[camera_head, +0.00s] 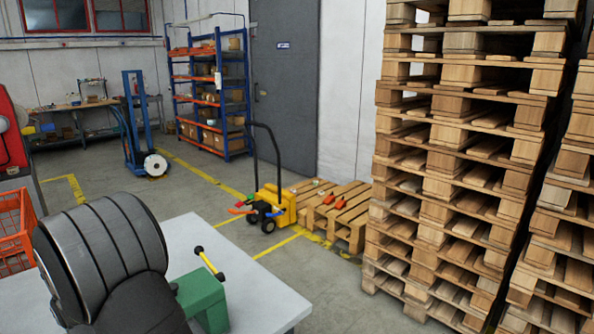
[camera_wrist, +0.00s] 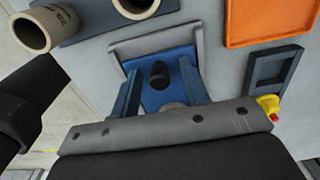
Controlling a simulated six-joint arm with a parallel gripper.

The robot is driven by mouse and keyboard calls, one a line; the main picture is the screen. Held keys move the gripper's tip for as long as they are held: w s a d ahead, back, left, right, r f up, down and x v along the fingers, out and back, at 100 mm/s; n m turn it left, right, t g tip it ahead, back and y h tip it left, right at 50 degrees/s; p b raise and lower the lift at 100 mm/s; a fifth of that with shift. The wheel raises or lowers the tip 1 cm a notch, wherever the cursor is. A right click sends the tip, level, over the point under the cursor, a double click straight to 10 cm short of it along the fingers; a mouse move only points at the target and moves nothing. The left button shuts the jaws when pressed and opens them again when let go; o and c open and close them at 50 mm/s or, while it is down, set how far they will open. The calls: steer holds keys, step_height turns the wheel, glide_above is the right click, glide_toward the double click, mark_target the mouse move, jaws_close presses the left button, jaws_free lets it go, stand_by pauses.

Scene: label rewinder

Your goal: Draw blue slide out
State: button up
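In the wrist view the blue slide (camera_wrist: 152,97) sits within a grey frame (camera_wrist: 160,42) on the light grey surface. A dark oval spot (camera_wrist: 158,74), which looks like a knob, shows on the slide. My gripper (camera_wrist: 158,69) is over the slide, with one blue-grey finger on either side of the dark knob. The fingers are apart, with visible gaps between them and the knob. I cannot tell how high the fingertips are above the slide. In the head view the slide and the fingers do not show; my dark arm covers the lower left.
In the wrist view, cardboard tubes (camera_wrist: 36,32) are at the top left, an orange tray (camera_wrist: 268,20) at the top right, a dark recessed frame (camera_wrist: 290,70) and a red-and-yellow button (camera_wrist: 268,106) to the right. The head view shows a white table (camera_head: 262,300) with a green block (camera_head: 203,300).

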steer(key=shift+r, duration=3.5)
steer(key=shift+f, duration=0.1)
step_height(320, 180, down, 7)
steer(key=shift+r, duration=0.1)
steer(key=shift+w+d, duration=0.45)
steer(key=shift+d, duration=0.05)
